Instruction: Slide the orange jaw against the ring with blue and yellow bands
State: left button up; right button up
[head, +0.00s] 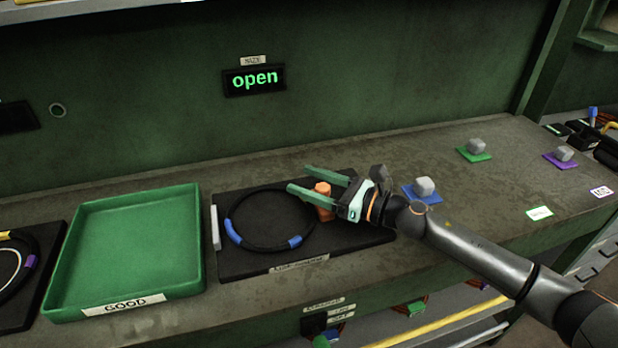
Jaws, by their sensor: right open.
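A black ring (233,232) with two blue bands showing lies on a black board (240,265). No yellow band shows on it; part of its right side is near my gripper. A pale fixed bar (215,228) stands at the board's left. The orange jaw (323,203) is at the ring's right side; I cannot tell whether they touch. My right gripper (299,179) is open, its green fingers pointing left, with the orange jaw between or just below them. My left gripper is not in view.
A green tray labelled GOOD (195,235) sits left of the board. Another ring (28,262) with yellow and purple bands lies at the far left edge. Grey knobs on blue (424,187), green (476,146) and purple (564,154) plates stand right. A wall display (254,79) reads "open".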

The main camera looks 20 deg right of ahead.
grip_shut()
dwell(0.6)
dwell(0.9)
